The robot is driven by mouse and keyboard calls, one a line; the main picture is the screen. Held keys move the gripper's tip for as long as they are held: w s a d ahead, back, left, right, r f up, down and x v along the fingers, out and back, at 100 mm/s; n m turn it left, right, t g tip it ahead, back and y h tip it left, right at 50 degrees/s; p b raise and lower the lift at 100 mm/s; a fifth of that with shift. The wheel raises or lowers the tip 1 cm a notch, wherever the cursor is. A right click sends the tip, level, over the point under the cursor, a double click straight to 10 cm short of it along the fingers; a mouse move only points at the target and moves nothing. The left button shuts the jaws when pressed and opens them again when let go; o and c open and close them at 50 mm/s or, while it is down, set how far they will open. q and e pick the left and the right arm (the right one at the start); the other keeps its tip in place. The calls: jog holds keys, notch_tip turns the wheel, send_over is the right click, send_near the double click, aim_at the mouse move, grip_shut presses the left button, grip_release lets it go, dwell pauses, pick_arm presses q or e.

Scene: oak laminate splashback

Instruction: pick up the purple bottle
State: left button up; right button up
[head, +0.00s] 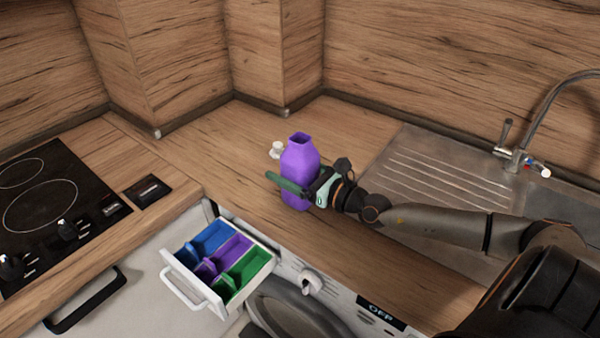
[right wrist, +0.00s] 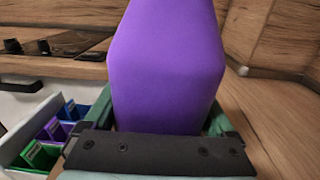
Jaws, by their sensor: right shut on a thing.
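The purple bottle (head: 299,165) stands upright over the wooden counter in the head view, near the counter's front edge. My right gripper (head: 297,190) comes from the right and is shut on the bottle's lower body, with a green finger across its front. In the right wrist view the purple bottle (right wrist: 168,65) fills the middle, between the green fingers of my right gripper (right wrist: 165,125). I cannot tell whether the bottle's base touches the counter. My left gripper is not in view.
An open drawer (head: 185,285) with blue, purple and green compartments juts out below the counter (head: 200,160). A small white object (head: 277,149) is behind the bottle. The cooktop (head: 50,205) is at left, and the sink drainer (head: 440,175) and tap (head: 520,155) at right.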

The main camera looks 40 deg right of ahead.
grip_shut()
jog(key=shift+r, duration=0.2)
jog(key=shift+r, duration=0.1)
jog(key=shift+r+p, duration=0.35)
jog(key=shift+r, duration=0.3)
jog(key=s+a+r+p, duration=0.6)
jog(key=s+a+r, duration=0.1)
jog(key=s+r, duration=0.4)
jog(key=shift+s+a+r+p, duration=0.15)
jog(key=shift+s+a+p, duration=0.15)
jog(key=shift+s+p, duration=0.1)
